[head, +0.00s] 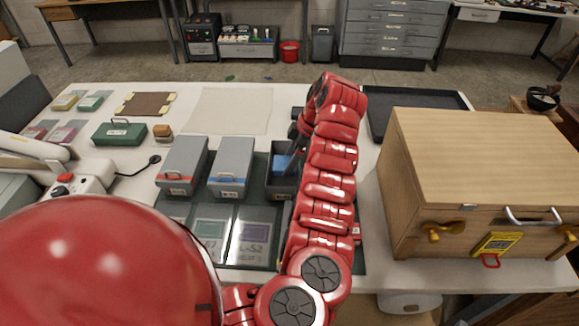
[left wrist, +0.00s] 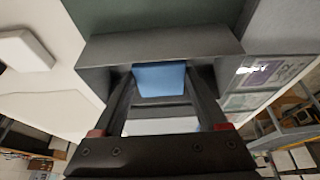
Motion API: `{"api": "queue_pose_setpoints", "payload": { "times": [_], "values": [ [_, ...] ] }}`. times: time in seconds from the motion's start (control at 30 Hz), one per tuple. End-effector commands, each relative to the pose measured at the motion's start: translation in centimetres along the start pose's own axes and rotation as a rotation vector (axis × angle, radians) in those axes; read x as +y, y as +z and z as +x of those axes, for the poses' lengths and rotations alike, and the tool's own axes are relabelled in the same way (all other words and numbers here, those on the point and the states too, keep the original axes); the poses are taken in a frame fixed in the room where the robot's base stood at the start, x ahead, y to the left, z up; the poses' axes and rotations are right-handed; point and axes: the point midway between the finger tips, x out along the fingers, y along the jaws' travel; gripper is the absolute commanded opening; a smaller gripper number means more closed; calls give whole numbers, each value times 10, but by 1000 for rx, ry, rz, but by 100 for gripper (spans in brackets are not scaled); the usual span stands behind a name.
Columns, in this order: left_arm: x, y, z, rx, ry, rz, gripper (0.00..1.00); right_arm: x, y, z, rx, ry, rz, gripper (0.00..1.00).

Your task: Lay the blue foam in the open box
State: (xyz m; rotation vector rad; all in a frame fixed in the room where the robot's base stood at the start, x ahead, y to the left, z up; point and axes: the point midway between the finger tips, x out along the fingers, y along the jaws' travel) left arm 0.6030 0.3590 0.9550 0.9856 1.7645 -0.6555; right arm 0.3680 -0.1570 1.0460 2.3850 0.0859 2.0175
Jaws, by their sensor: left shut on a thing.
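The blue foam (head: 281,164) shows at the mouth of the open dark grey box (head: 281,190), partly hidden by my red arm. In the left wrist view the foam (left wrist: 158,80) sits between my two dark fingers, with the wall of the box (left wrist: 165,43) beyond it. My left gripper (left wrist: 160,76) is shut on the foam; in the head view only part of the gripper (head: 295,132) shows beside the arm. I cannot tell whether the foam touches the box floor. My right gripper is not in view.
Two closed grey boxes (head: 183,165) (head: 231,166) stand left of the open box. Labelled flat panels (head: 250,240) lie in front. A large wooden chest (head: 480,165) stands to the right. A dark tray (head: 415,105) lies behind the arm, and a pale sheet (head: 230,110) lies at the back.

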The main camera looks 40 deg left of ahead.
Motion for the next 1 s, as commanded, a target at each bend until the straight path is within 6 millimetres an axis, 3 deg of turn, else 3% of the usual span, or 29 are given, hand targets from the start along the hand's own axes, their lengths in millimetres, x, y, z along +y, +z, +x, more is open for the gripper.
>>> {"api": "queue_pose_setpoints", "payload": {
  "times": [0.2, 0.6, 0.63, 0.7, 0.77, 1.0],
  "values": [
    [0, 11, 25, 0, -1, 2, 25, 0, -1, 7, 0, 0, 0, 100],
    [0, 13, 31, 0, 0, 1, 25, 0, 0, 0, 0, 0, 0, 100],
    [0, 12, 30, 0, 0, 1, 81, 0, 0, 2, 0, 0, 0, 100],
    [0, 12, 29, 0, 0, 1, 94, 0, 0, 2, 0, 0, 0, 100],
    [0, 12, 29, 0, 0, 1, 100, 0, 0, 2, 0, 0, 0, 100],
    [0, 12, 28, 0, 0, 1, 100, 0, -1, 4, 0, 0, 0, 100]
  ]
}}
